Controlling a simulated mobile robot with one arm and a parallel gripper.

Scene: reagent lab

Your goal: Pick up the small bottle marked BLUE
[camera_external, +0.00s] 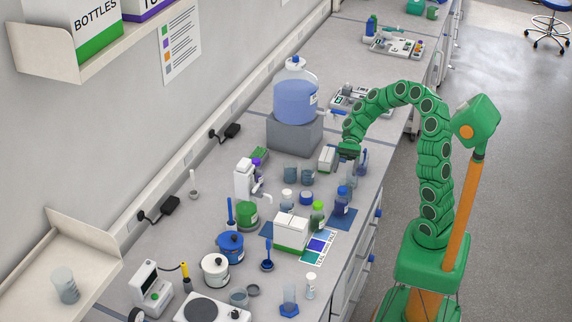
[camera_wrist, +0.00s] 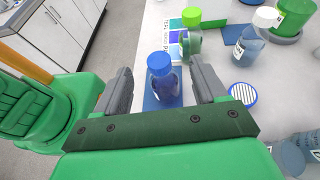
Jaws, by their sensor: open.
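A small bottle with a blue cap and dark blue contents (camera_wrist: 166,86) stands on a blue mat (camera_wrist: 151,101) in the wrist view. In the external view it stands near the bench's front edge (camera_external: 342,200). Its label is not readable, so I cannot confirm the word BLUE. My gripper (camera_wrist: 160,72) is open, with one grey finger to each side of the bottle in the picture. No contact shows. In the external view my gripper (camera_external: 349,150) hangs above and behind the bottle, over the bench.
A green-capped bottle (camera_wrist: 190,38) stands close beyond the blue one, by a card with coloured squares (camera_external: 317,246). Glass beakers (camera_external: 307,176) stand near my gripper.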

